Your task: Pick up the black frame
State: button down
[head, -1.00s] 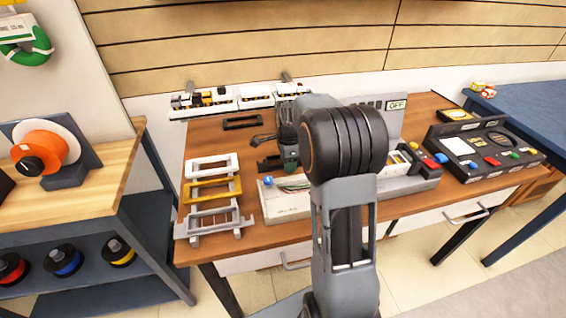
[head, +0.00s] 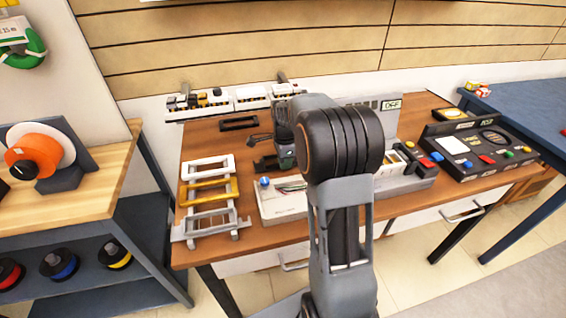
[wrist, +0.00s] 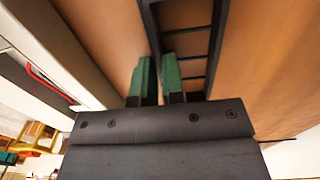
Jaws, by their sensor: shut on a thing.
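A black frame (wrist: 215,45) with several crossbars shows in the wrist view. One of its long bars runs between the two green fingertips of my gripper (wrist: 158,80), which is shut on that bar. In the head view my gripper (head: 286,157) is over the middle of the wooden table, partly hidden by my arm. A dark piece (head: 264,163) at its left side looks like the visible end of the held frame; the rest is hidden. I cannot tell whether it touches the table. Another black frame (head: 239,123) lies flat farther back.
White (head: 207,163), yellow (head: 228,189) and grey (head: 211,221) frames stand in a rack at the table's left. A white box (head: 281,205) is in front of my gripper. A control panel (head: 480,150) stands at the right.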

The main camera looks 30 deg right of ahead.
jog(key=shift+r, duration=0.55)
jog(key=s+r+p, duration=0.1)
jog(key=s+r, duration=1)
jog(key=s, duration=0.3)
jog(key=shift+a+r, duration=0.25)
jog(key=shift+a, duration=0.2)
